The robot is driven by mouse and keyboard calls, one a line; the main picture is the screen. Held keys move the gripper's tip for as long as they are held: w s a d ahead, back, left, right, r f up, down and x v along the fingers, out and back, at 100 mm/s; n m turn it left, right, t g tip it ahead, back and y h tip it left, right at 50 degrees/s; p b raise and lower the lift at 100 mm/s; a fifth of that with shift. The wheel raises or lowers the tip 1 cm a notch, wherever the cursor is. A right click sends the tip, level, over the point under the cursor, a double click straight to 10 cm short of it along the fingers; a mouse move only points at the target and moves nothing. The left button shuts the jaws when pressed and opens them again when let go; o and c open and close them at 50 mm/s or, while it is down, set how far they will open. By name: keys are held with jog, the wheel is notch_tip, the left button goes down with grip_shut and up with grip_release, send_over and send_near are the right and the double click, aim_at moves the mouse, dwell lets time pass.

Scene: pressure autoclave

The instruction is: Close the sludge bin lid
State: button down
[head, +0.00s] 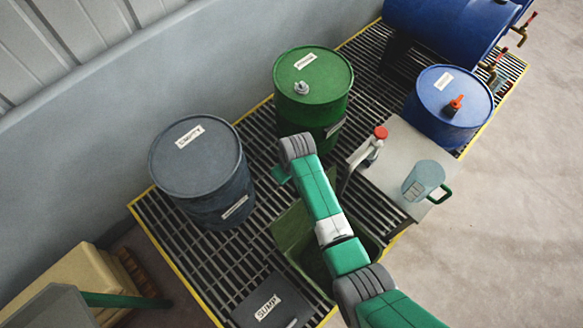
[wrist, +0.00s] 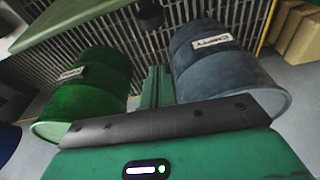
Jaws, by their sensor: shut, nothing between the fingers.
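The green sludge bin (head: 372,248) stands on the grating in the head view, partly hidden under my arm. Its dark inside shows, so it is open. A lighter green panel (head: 292,226) rises at its back; I cannot tell if this is the raised lid or a wall. A flat green panel (wrist: 80,25) crosses the top left of the wrist view, likely part of the bin. My gripper (wrist: 155,88) is shut and empty, apart from that panel in the wrist view. In the head view my wrist hides most of it.
A grey-blue "empty" drum (head: 195,165) and a green drum (head: 312,85) stand behind the bin. A dark sump cover (head: 270,302) lies in front. A pale table (head: 395,150) with a blue jug (head: 423,180) and a blue drum (head: 448,100) are to the right.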

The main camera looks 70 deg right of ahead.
jog(key=s+f, duration=0.1)
jog(key=s+a+f+p, duration=0.1)
jog(key=s, duration=0.1)
jog(key=shift+a+f, duration=0.25)
jog(key=shift+a, duration=0.05)
dwell(0.3)
